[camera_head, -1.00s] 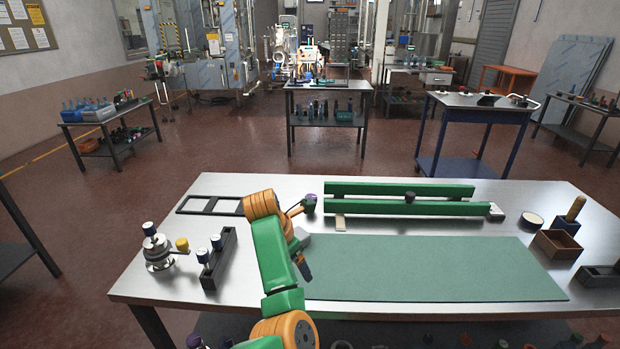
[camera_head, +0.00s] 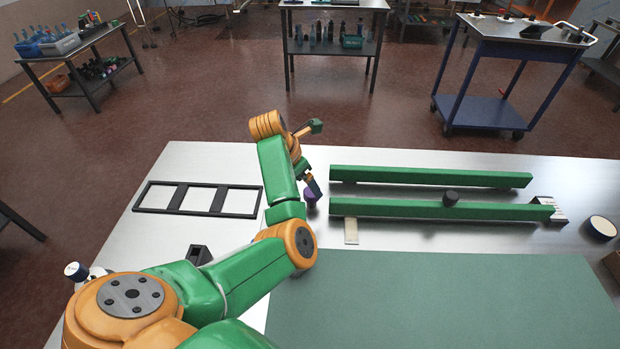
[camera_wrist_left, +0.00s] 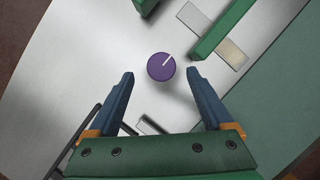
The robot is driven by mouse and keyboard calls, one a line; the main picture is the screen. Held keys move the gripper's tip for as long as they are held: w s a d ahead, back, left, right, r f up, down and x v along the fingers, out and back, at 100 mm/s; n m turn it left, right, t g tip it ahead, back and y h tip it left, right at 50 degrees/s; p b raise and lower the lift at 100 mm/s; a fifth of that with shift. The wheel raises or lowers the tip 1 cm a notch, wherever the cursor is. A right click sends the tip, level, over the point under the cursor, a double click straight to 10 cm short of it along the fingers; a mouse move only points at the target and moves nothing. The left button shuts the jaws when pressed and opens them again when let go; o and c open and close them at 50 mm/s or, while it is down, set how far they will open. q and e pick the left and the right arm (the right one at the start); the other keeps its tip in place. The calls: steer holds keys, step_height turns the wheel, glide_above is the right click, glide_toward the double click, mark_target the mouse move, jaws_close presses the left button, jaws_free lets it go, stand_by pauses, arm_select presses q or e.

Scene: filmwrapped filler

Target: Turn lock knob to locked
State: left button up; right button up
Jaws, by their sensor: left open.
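A round purple knob (camera_wrist_left: 161,66) with a white pointer line shows in the left wrist view, the line aimed to the upper right. In the head view the knob (camera_head: 309,199) is partly hidden behind my finger, left of the green rails. My left gripper (camera_wrist_left: 160,74) is open and empty, its blue fingertips on either side of the knob in the picture, with gaps to both. Its height above the knob is hard to tell. In the head view the left gripper (camera_head: 314,184) points down by the knob. My right gripper is out of view.
Two green rails (camera_head: 430,178) lie right of the knob; a black knob (camera_head: 451,197) sits on the nearer one. A pale tab (camera_head: 351,231) lies close by. A black three-window frame (camera_head: 197,199) lies left. A green mat (camera_head: 440,300) covers the near table.

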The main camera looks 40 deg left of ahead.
mark_target(310, 191)
arm_select(q)
steer(key=x, duration=0.3)
steer(key=shift+s+d+f, duration=0.15)
steer(key=shift+d, duration=0.05)
steer(key=shift+w+a+f, duration=0.15)
steer(key=shift+w+f, duration=0.15)
steer(key=shift+s+r, duration=0.1)
jaws_close()
steer(key=shift+f+m+h+b, duration=0.2)
steer(key=shift+m+h+b, duration=0.3)
steer(key=shift+m+b, duration=0.7)
steer(key=m+g+h+b, duration=0.1)
steer(key=m+b, duration=0.3)
steer(key=shift+a, duration=0.15)
steer(key=shift+w+r+m+g+h+b, duration=0.1)
steer(key=shift+m+g+h+b, duration=0.2)
steer(key=shift+m+b, duration=0.75)
steer(key=shift+w+r+m+g+h+b, duration=0.1)
steer(key=shift+m+g+h+b, duration=0.2)
steer(key=shift+m+b, duration=0.7)
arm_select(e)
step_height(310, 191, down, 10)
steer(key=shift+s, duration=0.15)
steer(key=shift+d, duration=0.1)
arm_select(q)
jaws_free()
